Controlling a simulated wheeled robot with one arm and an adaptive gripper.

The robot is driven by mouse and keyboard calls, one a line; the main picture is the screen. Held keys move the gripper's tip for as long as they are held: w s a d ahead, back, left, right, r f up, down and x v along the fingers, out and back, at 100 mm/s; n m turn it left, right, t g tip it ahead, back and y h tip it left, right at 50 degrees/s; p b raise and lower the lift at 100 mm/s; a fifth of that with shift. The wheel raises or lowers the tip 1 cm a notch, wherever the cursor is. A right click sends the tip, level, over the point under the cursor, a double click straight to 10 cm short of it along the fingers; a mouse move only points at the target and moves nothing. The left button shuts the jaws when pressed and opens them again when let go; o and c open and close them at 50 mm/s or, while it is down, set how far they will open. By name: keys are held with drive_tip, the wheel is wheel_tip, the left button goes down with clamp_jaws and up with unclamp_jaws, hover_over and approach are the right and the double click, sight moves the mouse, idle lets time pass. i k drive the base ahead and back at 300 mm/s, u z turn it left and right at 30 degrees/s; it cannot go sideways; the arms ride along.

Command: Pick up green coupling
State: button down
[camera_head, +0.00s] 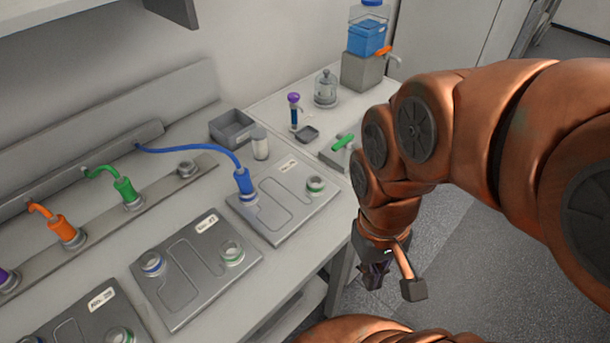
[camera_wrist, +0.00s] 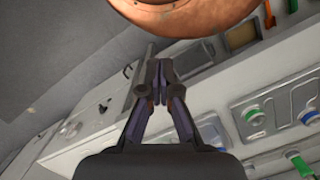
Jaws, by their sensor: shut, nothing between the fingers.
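The green coupling (camera_head: 124,189) stands on a socket of the long grey rail (camera_head: 95,240), with a short green hose bending off its top to the wall strip. A green piece that looks like it shows at the lower right of the wrist view (camera_wrist: 300,164). My gripper (camera_head: 375,277) is off the front edge of the bench, over the floor and well to the right of the green coupling. In the wrist view my gripper (camera_wrist: 157,92) has its fingertips together and holds nothing.
An orange coupling (camera_head: 65,231) stands left of the green one on the rail; an empty socket (camera_head: 187,169) is to its right. A blue coupling (camera_head: 243,181) sits on the far plate (camera_head: 275,229). Flat plates with ringed ports lie between the rail and bench edge.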

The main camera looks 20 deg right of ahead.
sight(123, 184)
drive_tip(key=u, duration=3.9)
drive_tip(key=k, duration=0.85)
drive_tip(key=z, duration=0.6)
